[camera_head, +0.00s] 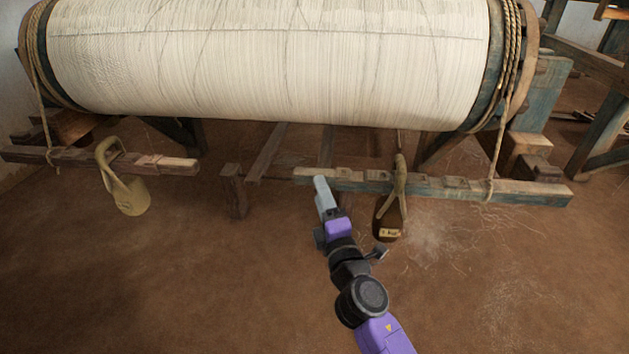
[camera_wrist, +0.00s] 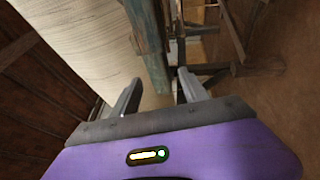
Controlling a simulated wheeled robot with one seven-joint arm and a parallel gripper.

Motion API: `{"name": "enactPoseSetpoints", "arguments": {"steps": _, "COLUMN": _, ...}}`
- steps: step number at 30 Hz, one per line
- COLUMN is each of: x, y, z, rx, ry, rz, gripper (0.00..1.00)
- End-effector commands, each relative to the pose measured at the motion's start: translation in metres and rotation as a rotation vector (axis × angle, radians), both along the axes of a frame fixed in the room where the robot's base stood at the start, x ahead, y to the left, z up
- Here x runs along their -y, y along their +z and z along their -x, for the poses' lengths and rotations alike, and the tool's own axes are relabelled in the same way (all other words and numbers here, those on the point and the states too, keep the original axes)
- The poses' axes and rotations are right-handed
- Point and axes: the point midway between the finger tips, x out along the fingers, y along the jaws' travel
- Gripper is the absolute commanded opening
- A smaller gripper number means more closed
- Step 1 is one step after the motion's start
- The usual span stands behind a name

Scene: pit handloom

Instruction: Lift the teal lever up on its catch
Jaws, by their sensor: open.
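The teal lever (camera_head: 530,190) is a long, worn, notched bar below the right end of the warp roll, lying nearly level. A strap over the bar carries a dark weight with a pale label (camera_head: 390,233). My gripper is open, and no object shows held in it. In the wrist view the two fingers (camera_wrist: 160,88) stand apart, with teal-painted timber (camera_wrist: 157,72) beyond them. I cannot tell if that timber is the lever. The catch is not clearly identifiable.
The large warp roll (camera_head: 270,60) hangs above. A short wooden post (camera_head: 234,192) stands left of my gripper. A second bar (camera_head: 165,163) with a yellowish weight (camera_head: 128,192) is at the left. Rope (camera_head: 499,140) drops to the teal lever's right part. The front floor is clear.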

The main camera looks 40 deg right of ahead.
Motion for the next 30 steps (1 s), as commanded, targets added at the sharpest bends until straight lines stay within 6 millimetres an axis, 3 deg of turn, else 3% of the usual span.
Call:
{"name": "enactPoseSetpoints", "arguments": {"steps": 10, "x": 0.025, "y": 0.011, "z": -0.043, "rx": 0.002, "ry": 0.000, "rz": -0.001, "gripper": 0.53}}
{"name": "enactPoseSetpoints", "arguments": {"steps": 23, "x": 0.029, "y": 0.012, "z": -0.052, "rx": 0.001, "ry": 0.002, "rz": -0.002, "gripper": 0.53}}
{"name": "enactPoseSetpoints", "arguments": {"steps": 30, "x": 0.029, "y": 0.012, "z": -0.052, "rx": 0.000, "ry": 0.001, "rz": -0.003, "gripper": 0.05}}
